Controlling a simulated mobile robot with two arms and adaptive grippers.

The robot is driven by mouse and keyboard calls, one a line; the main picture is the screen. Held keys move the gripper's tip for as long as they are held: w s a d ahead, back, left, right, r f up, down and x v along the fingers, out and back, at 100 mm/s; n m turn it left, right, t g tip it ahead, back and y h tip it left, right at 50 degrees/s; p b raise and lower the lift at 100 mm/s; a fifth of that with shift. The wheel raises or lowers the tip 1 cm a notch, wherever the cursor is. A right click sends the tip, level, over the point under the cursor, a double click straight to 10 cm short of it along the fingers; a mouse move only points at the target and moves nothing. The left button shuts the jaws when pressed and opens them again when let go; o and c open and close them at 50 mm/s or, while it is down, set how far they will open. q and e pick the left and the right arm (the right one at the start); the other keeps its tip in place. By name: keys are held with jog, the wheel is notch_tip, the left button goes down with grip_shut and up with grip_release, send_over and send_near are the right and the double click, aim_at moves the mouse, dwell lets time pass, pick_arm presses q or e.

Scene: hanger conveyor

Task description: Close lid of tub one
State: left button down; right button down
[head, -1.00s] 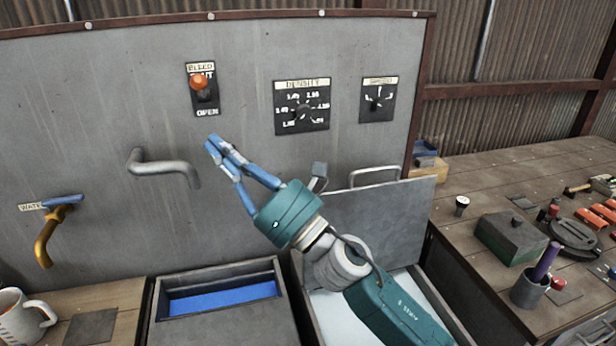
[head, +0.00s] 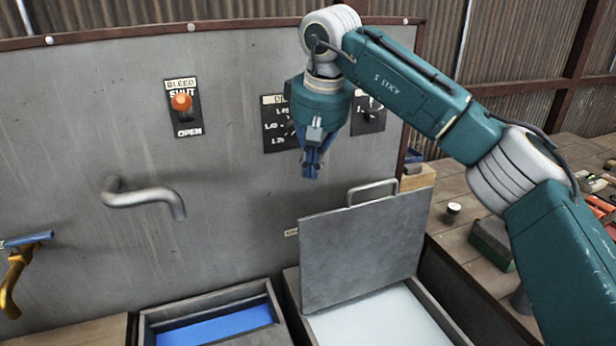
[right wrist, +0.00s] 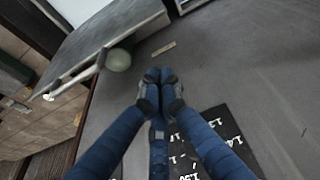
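A grey tub (head: 292,290) with pale white contents stands at the bottom centre of the head view. Its flat grey lid (head: 360,240) stands raised at the back, with a metal bar handle (head: 372,190) along its top edge. No readable number shows on the tub. My right gripper (head: 311,172) points down above and left of the handle, in front of the panel, apart from the lid. Its blue fingers are together and empty. In the right wrist view the fingertips (right wrist: 160,76) meet, with the lid (right wrist: 105,32) and handle (right wrist: 78,72) at upper left. My left gripper is out of view.
A second tub (head: 148,325) with blue contents is to the left. A bent pipe (head: 145,196) and a yellow tap (head: 14,280) stick out of the panel. A bleed switch (head: 181,104) and dials are above. A wooden bench (head: 465,185) with tools is at right.

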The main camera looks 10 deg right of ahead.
notch_tip(320, 180, down, 8)
jog(key=s+p, duration=0.1)
jog(key=p, duration=0.3)
jog(key=shift+s+p, duration=0.3)
